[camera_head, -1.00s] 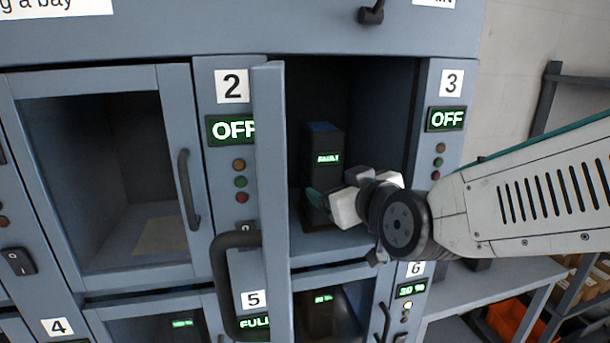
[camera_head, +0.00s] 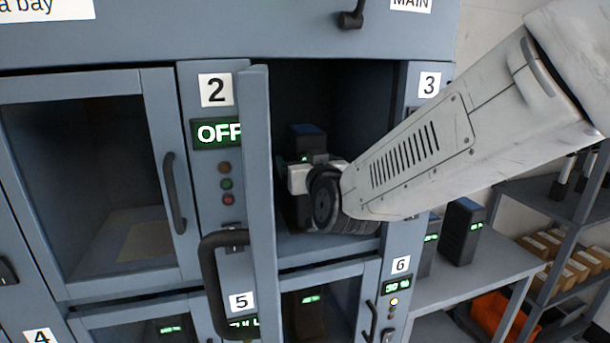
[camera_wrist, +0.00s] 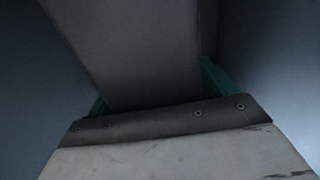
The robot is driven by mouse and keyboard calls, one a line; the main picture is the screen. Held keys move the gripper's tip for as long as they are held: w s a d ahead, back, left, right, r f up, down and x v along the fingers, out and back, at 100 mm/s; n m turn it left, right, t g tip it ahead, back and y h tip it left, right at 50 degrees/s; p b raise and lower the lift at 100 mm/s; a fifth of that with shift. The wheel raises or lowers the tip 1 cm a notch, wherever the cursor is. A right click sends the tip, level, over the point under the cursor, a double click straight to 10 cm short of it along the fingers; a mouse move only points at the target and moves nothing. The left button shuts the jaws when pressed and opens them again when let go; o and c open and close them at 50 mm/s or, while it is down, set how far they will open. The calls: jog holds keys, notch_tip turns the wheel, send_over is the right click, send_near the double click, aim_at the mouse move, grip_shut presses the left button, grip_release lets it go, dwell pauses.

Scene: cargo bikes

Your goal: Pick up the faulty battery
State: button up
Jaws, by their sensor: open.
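The faulty battery (camera_head: 307,130) is a dark upright block with a blue top. It stands inside the open bay between the panels marked 2 and 3. My gripper (camera_head: 303,168) is inside that bay at the battery and hides much of its front, including most of its lit label. In the wrist view a large grey-brown face, apparently the battery (camera_wrist: 140,50), lies between the green fingertips of my gripper (camera_wrist: 156,90). The jaws are open, one finger on each side of it. I cannot tell whether either finger touches it.
The open bay door (camera_head: 258,200) with its dark handle stands edge-on just left of the bay. A closed glass door (camera_head: 95,190) is further left. Lower bays have lit displays. At right, dark batteries (camera_head: 463,232) stand on a shelf (camera_head: 480,275), near an orange bin (camera_head: 492,312).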

grip_shut()
jog(key=shift+r, duration=0.15)
jog(key=shift+r, duration=0.1)
